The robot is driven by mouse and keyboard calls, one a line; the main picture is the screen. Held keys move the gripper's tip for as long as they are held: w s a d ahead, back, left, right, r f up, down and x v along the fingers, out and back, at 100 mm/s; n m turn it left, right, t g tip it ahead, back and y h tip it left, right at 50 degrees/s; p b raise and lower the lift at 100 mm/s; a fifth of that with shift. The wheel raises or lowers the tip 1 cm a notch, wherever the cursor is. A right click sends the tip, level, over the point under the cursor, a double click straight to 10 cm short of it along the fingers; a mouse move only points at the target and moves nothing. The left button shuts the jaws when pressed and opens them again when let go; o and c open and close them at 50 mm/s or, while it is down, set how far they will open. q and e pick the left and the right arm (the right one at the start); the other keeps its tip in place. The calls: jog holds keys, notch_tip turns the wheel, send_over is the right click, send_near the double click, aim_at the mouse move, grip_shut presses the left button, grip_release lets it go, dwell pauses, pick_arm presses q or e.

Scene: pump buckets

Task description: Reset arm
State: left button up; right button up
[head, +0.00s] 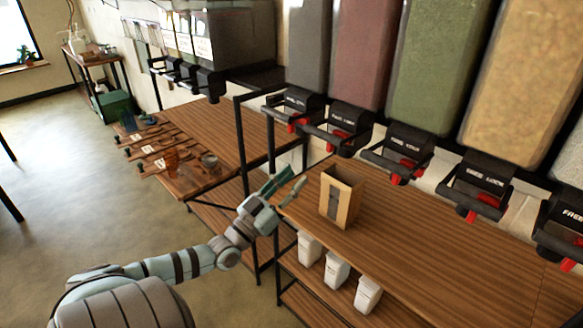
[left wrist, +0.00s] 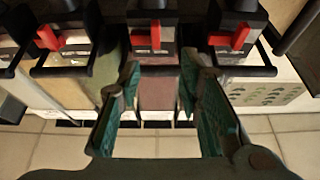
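My left arm reaches in from the lower left in the head view. Its left gripper (head: 283,186) is over the left end of the wooden counter (head: 400,245), left of an open-topped brown paper bag (head: 341,196). The gripper is apart from the bag. In the left wrist view the left gripper's two green fingers (left wrist: 158,105) are spread wide with nothing between them. Beyond them are dispensers with red levers (left wrist: 152,36). My right gripper is in neither view.
Bulk dispensers with black spouts and red levers (head: 408,165) hang above the counter. White containers (head: 337,268) stand on a shelf below. A second wooden table (head: 222,125) at the left holds scoops and jars. Open floor (head: 60,190) lies left.

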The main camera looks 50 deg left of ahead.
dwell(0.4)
pick_arm(q)
jog(key=s+a+f+m+g+y, duration=0.1)
jog(key=s+a+f+g, duration=0.15)
jog(key=f, duration=0.65)
jog(key=s+a+f+g, duration=0.1)
jog(key=f+g, duration=0.2)
jog(key=f, duration=0.5)
jog(key=s+a+f+m+g+y, duration=0.1)
jog(key=a+f+g, duration=0.15)
jog(key=f, duration=0.65)
jog(key=s+d+f+n+g, duration=0.1)
jog(key=s+f+g, duration=0.5)
jog(key=s+f, duration=0.75)
jog(key=s+d+f+g, duration=0.5)
jog(key=s+d+f, duration=0.2)
jog(key=s+f, duration=0.5)
jog(key=s+d+f+g, duration=0.1)
jog(key=s+d+f, duration=0.1)
jog(key=s+d, duration=0.2)
jog(key=s+d+f+g+h, duration=0.1)
jog(key=s+d+f, duration=0.2)
jog(key=d, duration=0.8)
jog(key=shift+s+d+h, duration=0.3)
jog(key=shift+s, duration=0.35)
